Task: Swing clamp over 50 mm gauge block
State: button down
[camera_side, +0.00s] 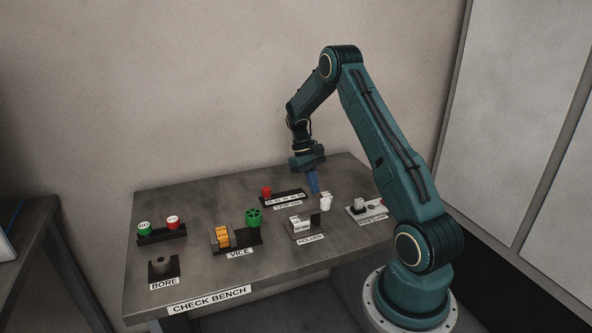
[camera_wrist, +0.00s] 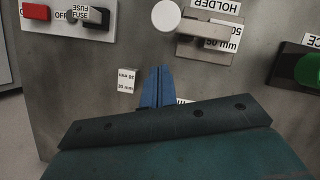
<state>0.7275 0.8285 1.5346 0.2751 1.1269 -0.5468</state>
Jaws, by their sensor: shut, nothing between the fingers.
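The holder (camera_side: 304,238) stands near the bench's front edge with a white block in it. In the wrist view the white block (camera_wrist: 222,43) reads 50 mm, and a flat grey-brown bar (camera_wrist: 205,28) lies across part of it. I cannot tell whether this bar is the swing clamp. My gripper (camera_side: 314,190) points down above the bench, behind the holder. In the wrist view its blue fingers (camera_wrist: 160,72) are shut together and empty, apart from the holder. A smaller white block marked 20 mm (camera_wrist: 127,80) stands beside the fingers.
A white cylinder (camera_wrist: 166,16) stands close to the holder. A strip with a red knob (camera_side: 266,192) lies near my gripper. The vice (camera_side: 237,238) with its green handwheel (camera_side: 254,217) is left of the holder. A fuse switch unit (camera_side: 359,207) is to the right.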

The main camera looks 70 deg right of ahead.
jog(key=shift+w+d, duration=0.3)
jog(key=shift+w, duration=0.1)
jog(key=v, duration=0.9)
jog(key=shift+d+r, duration=0.35)
jog(key=shift+r, duration=0.05)
jog(key=shift+s+r, duration=0.1)
jog(key=shift+s, duration=0.05)
